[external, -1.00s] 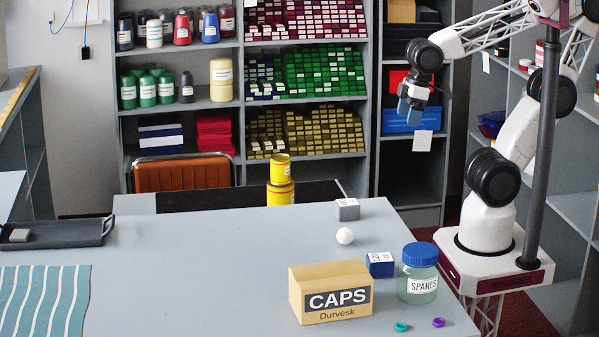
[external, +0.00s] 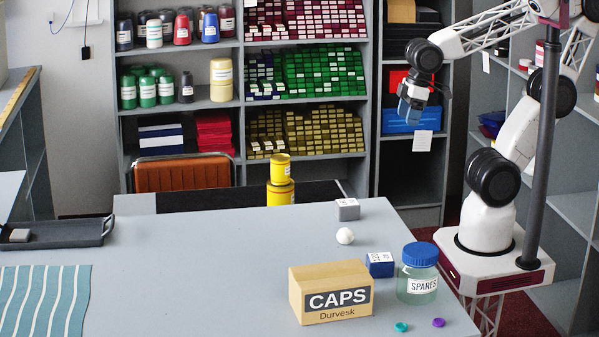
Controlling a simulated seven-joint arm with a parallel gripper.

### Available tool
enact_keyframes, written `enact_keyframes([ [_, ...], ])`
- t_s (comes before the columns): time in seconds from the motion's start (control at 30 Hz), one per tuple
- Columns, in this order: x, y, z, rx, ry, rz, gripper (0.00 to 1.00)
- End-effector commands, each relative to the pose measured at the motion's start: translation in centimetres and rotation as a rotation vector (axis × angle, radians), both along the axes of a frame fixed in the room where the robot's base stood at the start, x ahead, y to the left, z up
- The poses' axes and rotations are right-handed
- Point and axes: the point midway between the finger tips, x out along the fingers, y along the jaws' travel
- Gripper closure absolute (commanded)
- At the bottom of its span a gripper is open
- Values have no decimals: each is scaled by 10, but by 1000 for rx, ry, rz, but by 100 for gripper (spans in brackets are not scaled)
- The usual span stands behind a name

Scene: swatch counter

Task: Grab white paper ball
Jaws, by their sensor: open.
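The white paper ball (external: 345,236) rests on the grey table, right of its middle. It sits between a small grey box behind it and a blue box in front and to its right. My gripper (external: 409,116) is raised well above and behind the ball to the right, in front of the shelves. It is open and points down, apart from everything on the table. Nothing hides the ball.
Near the ball are the grey box (external: 347,209), the blue box (external: 379,264), the CAPS carton (external: 330,292) and the SPARES jar (external: 418,274). Yellow tins (external: 280,181) stand at the back. Two small caps lie at the front right. The table's left middle is clear.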

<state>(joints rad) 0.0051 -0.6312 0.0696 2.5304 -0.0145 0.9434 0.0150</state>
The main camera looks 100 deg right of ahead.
Motion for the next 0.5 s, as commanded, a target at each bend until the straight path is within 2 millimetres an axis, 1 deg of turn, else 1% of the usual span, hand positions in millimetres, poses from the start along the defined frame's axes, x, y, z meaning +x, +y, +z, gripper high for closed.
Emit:
enact_keyframes([
  [0.17, 8, 3, -1, -32, 23, 55, 29],
  [0.27, 16, 7, -3, -69, 49, 115, 29],
  [0.5, 47, 23, -9, -203, 131, 331, 29],
])
